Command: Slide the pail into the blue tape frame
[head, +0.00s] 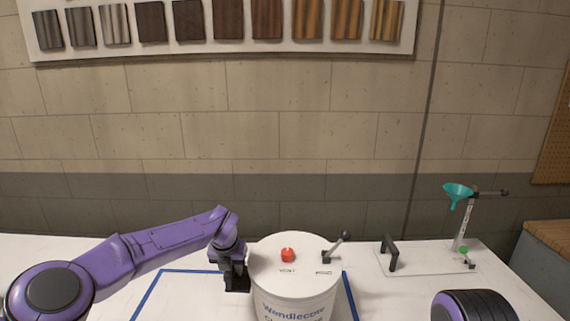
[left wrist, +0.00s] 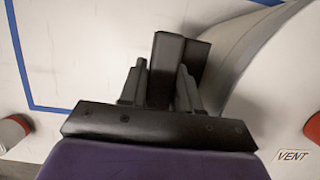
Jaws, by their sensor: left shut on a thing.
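The white pail (head: 295,299), with a red vent knob (head: 288,254) and a black lever (head: 337,247) on its lid, stands upright at the bottom middle of the head view. The blue tape frame (head: 187,271) shows on the table to its left and right; the pail hides part of it. The pail's base is out of view, so I cannot tell how it sits against the tape. My left gripper (head: 236,283) is at the pail's left side. In the left wrist view its fingers (left wrist: 160,88) are shut on a black block beside the pail's wall (left wrist: 245,45), apparently its handle.
A stand with a teal funnel (head: 457,192) and a plate with a black handle (head: 389,253) are at the right. A wooden surface (head: 550,235) lies beyond. The wall behind carries a sample board (head: 230,47).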

